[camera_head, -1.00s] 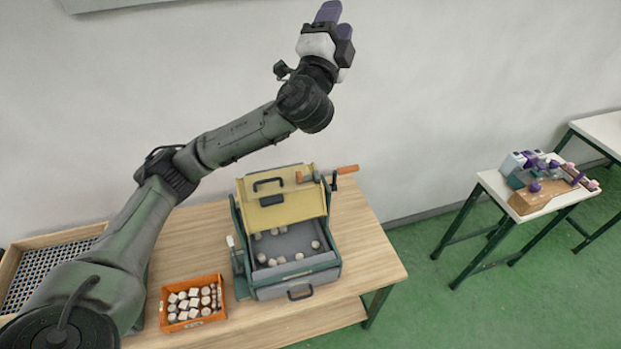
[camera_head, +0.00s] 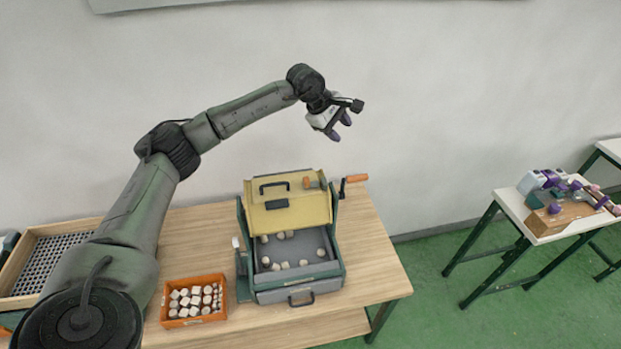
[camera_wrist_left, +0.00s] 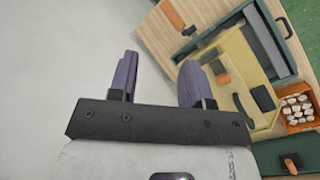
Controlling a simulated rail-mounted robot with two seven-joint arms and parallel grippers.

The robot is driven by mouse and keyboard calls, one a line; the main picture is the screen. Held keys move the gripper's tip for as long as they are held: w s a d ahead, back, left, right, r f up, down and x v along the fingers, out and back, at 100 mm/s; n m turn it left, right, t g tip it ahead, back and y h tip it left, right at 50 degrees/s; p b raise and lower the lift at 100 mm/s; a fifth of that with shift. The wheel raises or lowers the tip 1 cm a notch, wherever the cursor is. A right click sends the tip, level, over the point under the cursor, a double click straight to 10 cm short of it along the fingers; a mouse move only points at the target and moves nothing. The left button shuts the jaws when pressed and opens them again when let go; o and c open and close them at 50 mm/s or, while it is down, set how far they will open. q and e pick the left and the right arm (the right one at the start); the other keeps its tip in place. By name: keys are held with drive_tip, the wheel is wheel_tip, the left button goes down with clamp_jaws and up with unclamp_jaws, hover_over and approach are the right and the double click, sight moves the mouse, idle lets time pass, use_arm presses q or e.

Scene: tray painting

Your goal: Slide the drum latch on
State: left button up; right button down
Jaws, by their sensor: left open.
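The drum unit (camera_head: 341,262) is a green-framed box on the wooden bench. Its yellow lid (camera_head: 295,216) is tilted up at the back and has a black handle and a dark plate. A small orange and grey piece (camera_head: 311,183) sits at the lid's upper right edge; it may be the latch, but it is too small to be sure. My left gripper (camera_head: 341,128) is open and empty, in the air above and behind the lid's right side. Its purple fingers (camera_wrist_left: 158,72) show apart in the left wrist view, with the yellow lid (camera_wrist_left: 232,62) beyond, at right. My right gripper is out of view.
A crank with an orange handle (camera_head: 355,178) sticks out at the unit's right. A grey tray (camera_head: 312,241) with several pale pieces lies below the lid. An orange crate (camera_head: 221,278) of pale pieces stands left. The bench (camera_head: 375,255) is clear at right; the wall is behind.

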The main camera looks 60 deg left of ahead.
sight(306, 179)
use_arm(q)
drive_tip(key=s+a+f+m+g+y, duration=0.2)
drive_tip(key=s+a+f+m+g, duration=0.1)
drive_tip(key=s+m+g, duration=0.4)
drive_tip(key=shift+t, duration=0.3)
drive_tip(key=f, duration=0.4)
drive_tip(key=s+f+p, duration=0.1)
drive_tip(key=f, duration=0.4)
drive_tip(key=f+p, duration=0.1)
drive_tip(key=f, duration=0.3)
drive_tip(key=shift+s+d+f, duration=0.2)
drive_tip(key=shift+s+f, duration=0.05)
drive_tip(key=c, duration=0.3)
clamp_jaws()
